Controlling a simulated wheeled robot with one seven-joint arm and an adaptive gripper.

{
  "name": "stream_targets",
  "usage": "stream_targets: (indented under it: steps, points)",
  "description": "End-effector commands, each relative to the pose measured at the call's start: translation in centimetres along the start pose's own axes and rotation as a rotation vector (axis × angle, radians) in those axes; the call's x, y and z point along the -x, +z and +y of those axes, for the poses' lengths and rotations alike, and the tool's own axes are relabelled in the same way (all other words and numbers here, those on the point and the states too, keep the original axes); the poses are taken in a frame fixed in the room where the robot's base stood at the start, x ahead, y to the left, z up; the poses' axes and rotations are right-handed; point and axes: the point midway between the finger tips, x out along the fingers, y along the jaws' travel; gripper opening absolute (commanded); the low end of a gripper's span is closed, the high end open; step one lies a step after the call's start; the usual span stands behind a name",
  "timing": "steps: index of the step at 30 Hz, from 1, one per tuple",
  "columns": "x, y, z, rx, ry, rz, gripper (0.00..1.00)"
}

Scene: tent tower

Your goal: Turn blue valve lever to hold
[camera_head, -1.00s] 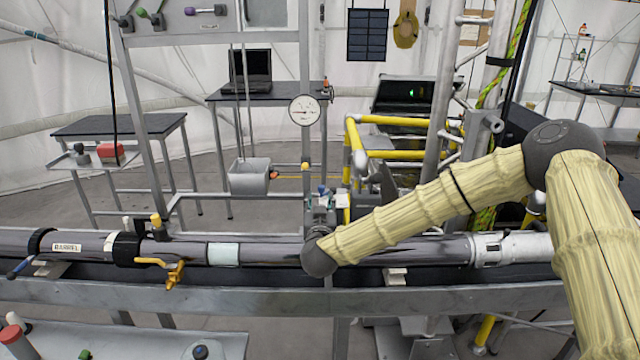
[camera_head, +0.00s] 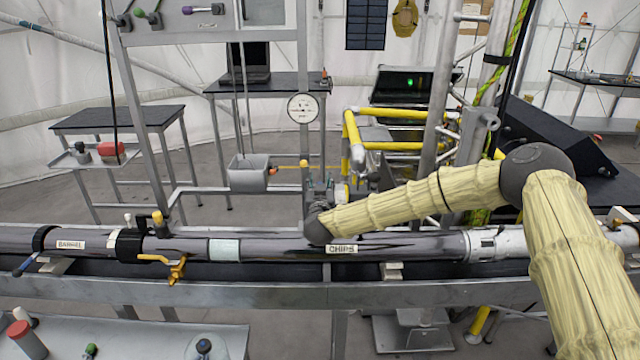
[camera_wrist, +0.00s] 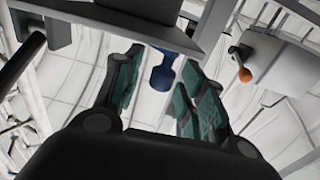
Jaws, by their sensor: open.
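The blue valve lever (camera_wrist: 162,77) hangs below a grey bar in the wrist view, its wider end towards my gripper. My gripper (camera_wrist: 161,62) has its teal-padded fingers spread, one on each side of the lever. I see gaps beside the lever, and whether a finger touches it I cannot tell. In the head view the end of my arm reaches over the long pipe towards the grey frame, and it largely hides the gripper and the lever. No hold mark can be read.
An orange-knobbed lever (camera_wrist: 244,74) is right of my gripper. In the head view, the long pipe (camera_head: 400,246) runs across the front, with a yellow valve handle (camera_head: 176,270) at left. A gauge (camera_head: 303,108) and grey bucket (camera_head: 248,173) are on the frame behind.

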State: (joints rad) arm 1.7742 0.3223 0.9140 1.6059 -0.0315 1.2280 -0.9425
Motion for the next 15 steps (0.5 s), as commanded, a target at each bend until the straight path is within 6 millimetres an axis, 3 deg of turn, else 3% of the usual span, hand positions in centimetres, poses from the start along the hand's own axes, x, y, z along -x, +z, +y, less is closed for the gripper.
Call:
stream_targets:
  steps: [2,9,15]
  points:
    - [0.01,0.01,0.0,0.0,0.0,0.0,0.4]
    - [0.02,0.0,0.02,0.0,0.0,0.0,0.0]
    - [0.04,0.01,0.04,0.0,-0.003,0.0,0.0]
